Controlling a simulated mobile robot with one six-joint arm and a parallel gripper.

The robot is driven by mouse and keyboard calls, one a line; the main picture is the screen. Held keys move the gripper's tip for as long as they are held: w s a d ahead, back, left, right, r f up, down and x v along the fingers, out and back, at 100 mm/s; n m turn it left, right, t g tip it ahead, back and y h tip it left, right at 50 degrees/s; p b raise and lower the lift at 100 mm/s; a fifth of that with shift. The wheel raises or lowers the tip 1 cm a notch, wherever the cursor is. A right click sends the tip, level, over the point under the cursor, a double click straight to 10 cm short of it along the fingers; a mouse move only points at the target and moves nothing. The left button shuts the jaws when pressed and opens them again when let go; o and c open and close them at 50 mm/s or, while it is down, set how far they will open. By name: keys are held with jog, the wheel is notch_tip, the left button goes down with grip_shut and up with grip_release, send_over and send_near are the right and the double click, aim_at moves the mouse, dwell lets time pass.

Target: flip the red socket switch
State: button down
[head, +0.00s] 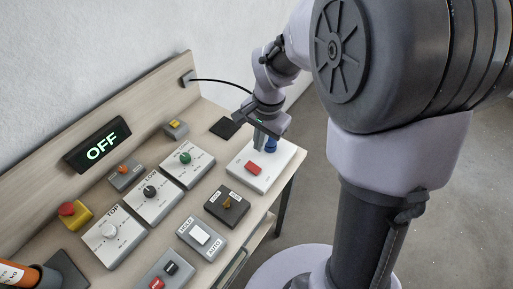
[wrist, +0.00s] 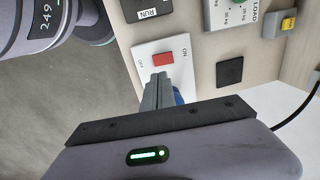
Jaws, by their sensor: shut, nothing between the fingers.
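The red switch (head: 253,168) sits on a white socket plate (head: 264,184) at the right end of the bench. In the wrist view the red switch (wrist: 162,58) lies between the ON and OFF labels on the white plate (wrist: 148,49). A blue socket (head: 271,146) is on the same plate, partly hidden by my gripper. My gripper (head: 258,151) is shut and empty, over the plate between switch and socket. In the wrist view its fingertips (wrist: 159,76) appear just below the switch; I cannot tell whether they touch it.
A black display (head: 97,146) reads OFF in green. Knob boxes, including one with a green knob (head: 185,158), stand left of the plate. A black box with an orange lever (head: 228,204) is in front. A dark square pad (head: 224,128) lies behind. A black cable runs above the bench.

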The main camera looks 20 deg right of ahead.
jog(key=r, duration=0.2)
jog(key=shift+s+d+r, duration=0.1)
jog(key=shift+s+r, duration=0.1)
jog(key=shift+r, duration=0.15)
jog(key=b, duration=0.7)
send_near(249, 166)
jog(key=f, duration=0.6)
jog(key=shift+w+f, duration=0.35)
jog(key=shift+p, duration=0.35)
